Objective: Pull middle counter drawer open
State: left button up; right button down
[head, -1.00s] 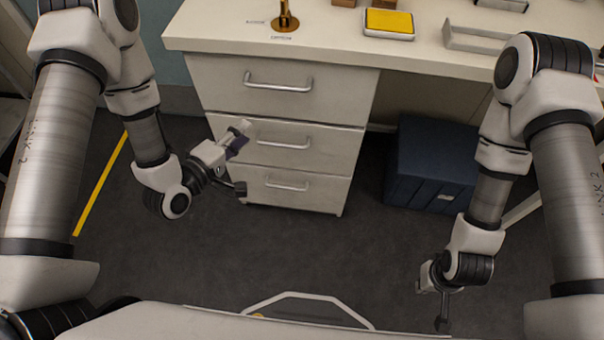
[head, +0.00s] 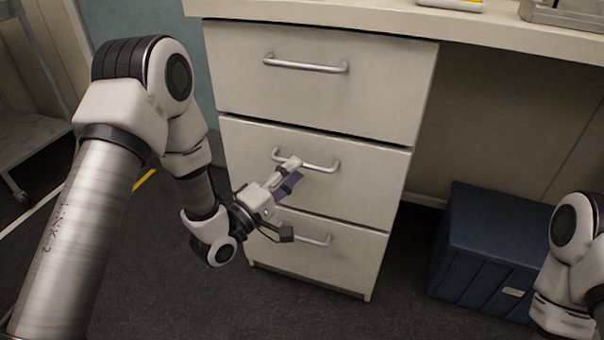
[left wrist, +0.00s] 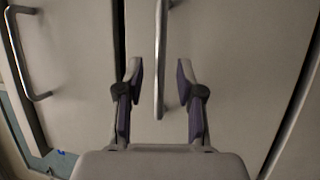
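The middle drawer (head: 370,185) of the pale counter unit looks shut, flush with the drawers above and below. Its metal bar handle (head: 322,167) shows partly, with my left gripper (head: 289,174) in front of its left part. In the left wrist view the handle (left wrist: 159,45) runs upright in the picture between the two spread fingers of the left gripper (left wrist: 158,75). The fingers stand apart from the bar on both sides; how deep the bar sits between them is hard to tell. My right gripper is out of view.
The top drawer (head: 315,90) and bottom drawer (head: 335,255) have similar handles. A dark blue box (head: 485,250) stands on the floor under the counter (head: 400,20), right of the drawers. The floor in front is clear. A cart (head: 30,130) stands at the far left.

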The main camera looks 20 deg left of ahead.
pick_arm(q)
jog(key=x, duration=0.3)
jog(key=shift+w, duration=0.15)
grip_shut()
